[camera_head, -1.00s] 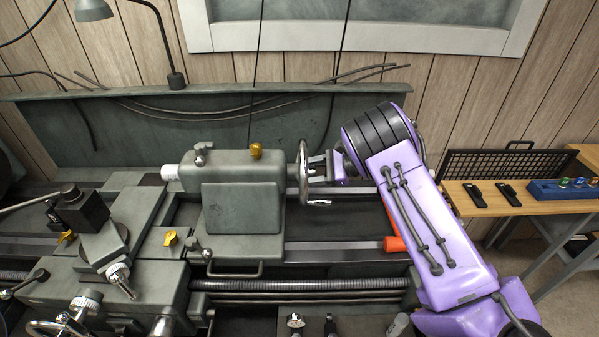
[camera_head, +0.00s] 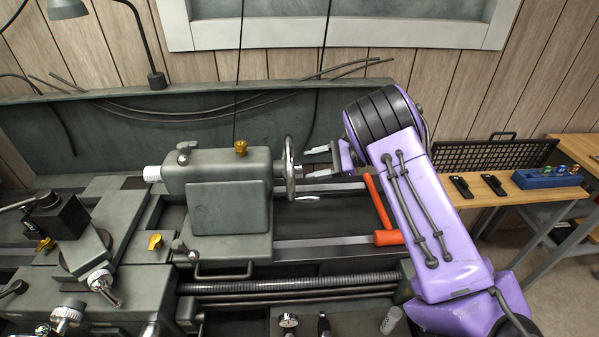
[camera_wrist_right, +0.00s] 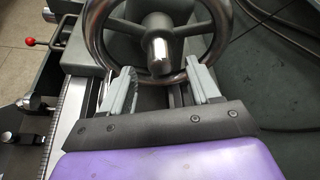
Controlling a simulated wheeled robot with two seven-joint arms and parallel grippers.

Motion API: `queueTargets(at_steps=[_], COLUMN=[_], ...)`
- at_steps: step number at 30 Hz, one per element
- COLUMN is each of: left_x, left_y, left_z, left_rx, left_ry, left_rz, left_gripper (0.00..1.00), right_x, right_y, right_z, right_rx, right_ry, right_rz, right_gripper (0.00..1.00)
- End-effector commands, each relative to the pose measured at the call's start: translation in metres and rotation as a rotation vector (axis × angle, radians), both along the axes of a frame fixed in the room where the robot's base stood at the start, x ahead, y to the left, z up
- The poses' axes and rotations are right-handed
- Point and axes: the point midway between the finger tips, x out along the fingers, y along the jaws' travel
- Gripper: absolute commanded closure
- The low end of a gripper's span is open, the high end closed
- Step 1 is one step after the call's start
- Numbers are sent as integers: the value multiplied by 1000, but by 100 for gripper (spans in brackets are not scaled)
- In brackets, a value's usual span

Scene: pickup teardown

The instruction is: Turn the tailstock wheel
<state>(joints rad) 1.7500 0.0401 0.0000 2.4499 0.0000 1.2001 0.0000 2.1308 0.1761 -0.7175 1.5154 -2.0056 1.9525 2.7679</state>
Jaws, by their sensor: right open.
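The tailstock (camera_head: 220,190) is a grey-green block on the lathe bed. Its metal handwheel (camera_head: 290,168) is on its right end, with a handle (camera_head: 307,199) low on the rim. My right gripper (camera_head: 312,160) is open just right of the wheel, with no wheel part held. In the right wrist view, the wheel (camera_wrist_right: 157,45) shows its hub and spokes ahead. The two fingertips (camera_wrist_right: 161,82) are spread at the near part of the rim; whether they touch it I cannot tell. My left gripper is not in view.
An orange-red tool, seemingly a hammer (camera_head: 387,236), lies on the bed beneath my right arm. The carriage (camera_head: 110,235) with levers is at left. A wooden bench (camera_head: 510,190) with a blue rack (camera_head: 547,178) stands at right. A lamp (camera_head: 68,8) is at the back.

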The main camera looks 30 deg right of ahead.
Motion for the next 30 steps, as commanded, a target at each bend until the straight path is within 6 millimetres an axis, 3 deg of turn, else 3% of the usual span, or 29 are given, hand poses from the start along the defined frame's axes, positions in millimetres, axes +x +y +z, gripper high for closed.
queueTargets(at_steps=[4, 9, 30], left_x=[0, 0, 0], left_y=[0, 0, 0], left_z=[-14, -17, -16], left_rx=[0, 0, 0], left_ry=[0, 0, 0], left_rz=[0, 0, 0], left_gripper=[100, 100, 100], right_x=[-19, -30, -32], right_y=[-24, -36, -38], right_z=[8, 16, 17], right_rx=[1, 1, 0], right_ry=[-2, 0, 1], right_rz=[-2, 0, -2], right_gripper=[39, 39, 39])
